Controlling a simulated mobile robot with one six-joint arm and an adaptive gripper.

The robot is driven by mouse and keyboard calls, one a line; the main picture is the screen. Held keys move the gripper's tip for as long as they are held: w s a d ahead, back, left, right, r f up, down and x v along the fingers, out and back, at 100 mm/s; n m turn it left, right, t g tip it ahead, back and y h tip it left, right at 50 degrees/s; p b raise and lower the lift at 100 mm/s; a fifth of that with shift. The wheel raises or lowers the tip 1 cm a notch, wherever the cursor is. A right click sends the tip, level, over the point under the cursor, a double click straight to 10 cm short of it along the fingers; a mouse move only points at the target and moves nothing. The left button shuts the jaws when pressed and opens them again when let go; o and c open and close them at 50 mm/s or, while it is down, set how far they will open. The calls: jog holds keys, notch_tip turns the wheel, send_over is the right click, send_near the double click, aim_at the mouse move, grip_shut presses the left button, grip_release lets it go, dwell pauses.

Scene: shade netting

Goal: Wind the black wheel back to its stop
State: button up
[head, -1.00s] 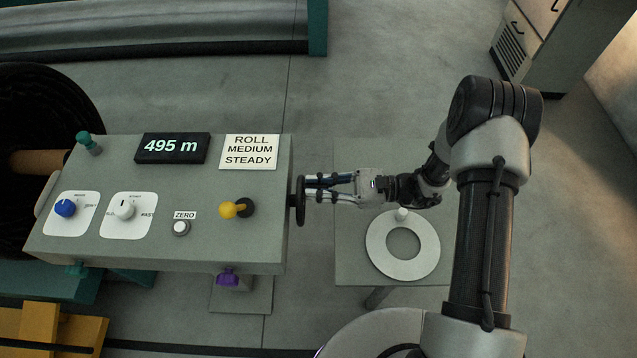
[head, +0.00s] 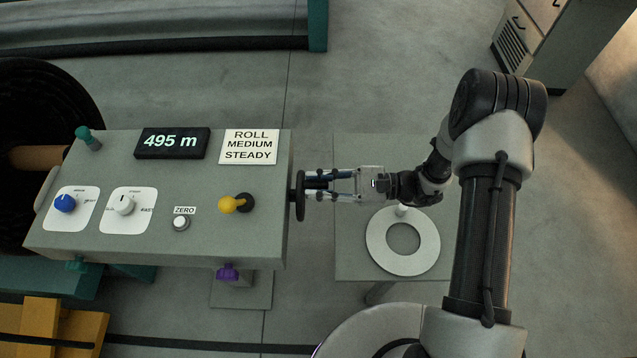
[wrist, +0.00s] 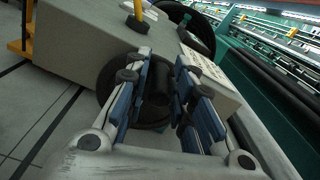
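The black wheel (head: 300,196) stands edge-on at the right side of the grey console (head: 110,235). In the wrist view its dark rim (wrist: 108,88) shows behind my fingers. My gripper (head: 316,185) reaches it from the right. The contact faces are partly hidden. The display (head: 171,143) reads 495 m, and a card (head: 249,147) reads ROLL MEDIUM STEADY.
The console carries a blue knob (head: 65,204), a white knob (head: 125,205), a ZERO button (head: 181,223) and a yellow-tipped lever (head: 230,205). A white ring (head: 402,262) lies on a low stand below my wrist.

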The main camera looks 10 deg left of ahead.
jog(key=shift+o, duration=1.4)
jog(key=v, duration=1.2)
